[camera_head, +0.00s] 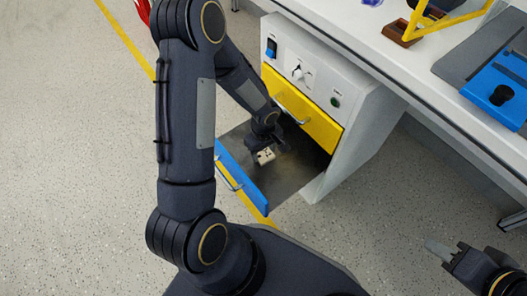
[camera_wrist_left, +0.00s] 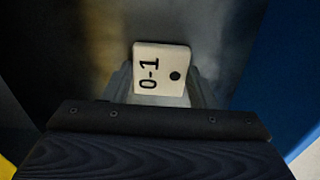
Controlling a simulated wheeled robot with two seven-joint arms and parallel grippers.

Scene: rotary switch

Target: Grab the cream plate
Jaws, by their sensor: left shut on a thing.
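The cream plate (camera_wrist_left: 162,68) is small and marked "0-1" with a black dot. In the head view the cream plate (camera_head: 265,156) shows inside the open lower drawer (camera_head: 242,178). My left gripper (camera_head: 267,146) reaches down into the drawer from above and is shut on the plate. In the left wrist view the fingers of my left gripper (camera_wrist_left: 161,88) lie on both sides of the plate, whose far part sticks out beyond them. My right gripper (camera_head: 440,249) is at the lower right, away from the drawer; its opening is unclear.
A closed yellow drawer (camera_head: 301,108) with a handle sits above the open one. The white cabinet panel carries a blue switch (camera_head: 271,47), a rotary knob (camera_head: 298,72) and a green button (camera_head: 335,101). A table (camera_head: 340,20) with blue and yellow items stands above right.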

